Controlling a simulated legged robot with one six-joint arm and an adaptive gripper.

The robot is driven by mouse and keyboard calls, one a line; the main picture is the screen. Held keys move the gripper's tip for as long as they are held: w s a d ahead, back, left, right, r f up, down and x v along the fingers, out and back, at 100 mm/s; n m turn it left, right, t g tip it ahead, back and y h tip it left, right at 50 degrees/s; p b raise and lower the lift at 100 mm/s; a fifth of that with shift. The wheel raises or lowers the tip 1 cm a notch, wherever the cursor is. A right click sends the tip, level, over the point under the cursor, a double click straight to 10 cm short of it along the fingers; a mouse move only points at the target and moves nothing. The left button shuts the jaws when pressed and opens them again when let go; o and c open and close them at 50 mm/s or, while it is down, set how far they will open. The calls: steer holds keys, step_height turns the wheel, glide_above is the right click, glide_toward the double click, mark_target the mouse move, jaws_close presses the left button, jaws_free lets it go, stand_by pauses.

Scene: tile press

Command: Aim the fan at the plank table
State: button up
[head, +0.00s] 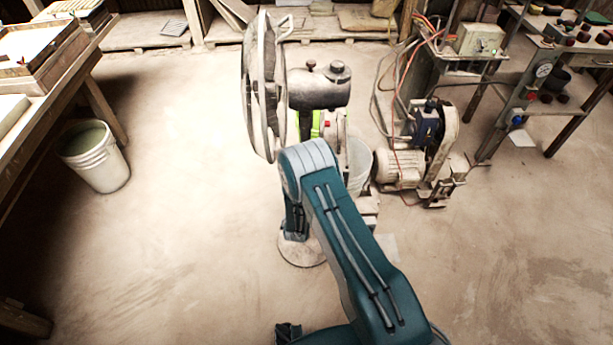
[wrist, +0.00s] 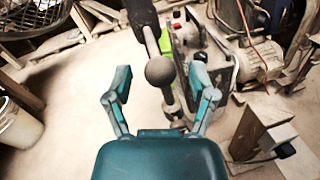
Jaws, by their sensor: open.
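The fan (head: 262,90) stands upright on the floor in the middle of the head view, its round cage seen nearly edge-on and turned toward the left side. Its grey motor housing (head: 320,90) is to the right of the cage. My arm hides most of its stand. In the wrist view, part of the cage (wrist: 35,14) shows at top left. My gripper (wrist: 160,84) is open there, with a round grey knob (wrist: 160,71) on a rod between its fingers; whether they touch it is unclear. The plank table (head: 82,48) is at the left edge of the head view.
A white bucket (head: 95,157) stands on the floor between the table and the fan. A pump machine (head: 425,150) with hoses and a workbench (head: 560,60) are to the right.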

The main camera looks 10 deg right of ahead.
steer(key=v, duration=1.1)
steer(key=shift+s, duration=0.15)
steer(key=shift+a+f, duration=0.1)
steer(key=shift+f, duration=0.05)
steer(key=s+d+r+m+g+h, duration=0.3)
steer(key=d+r+m+g+h, duration=0.25)
steer(key=d+r+m, duration=0.55)
steer(key=s+d+r+m+g+h, duration=0.2)
steer(key=d+r+m+g+h, duration=0.4)
steer(key=r, duration=0.9)
steer(key=s+d+r+m+g+y, duration=0.1)
steer(key=s+r+m+g+y, duration=0.25)
steer(key=s, duration=0.35)
steer(key=s+d+r+m+g+y, duration=0.1)
steer(key=s+r+m+g+y, duration=0.1)
steer(key=s+r+m+y, duration=0.3)
steer(key=s+a+r+m+t+y, duration=0.5)
steer(key=s+a+y, duration=0.2)
steer(key=s+a, duration=0.1)
steer(key=shift+s+r, duration=0.4)
steer(key=shift+s, duration=0.35)
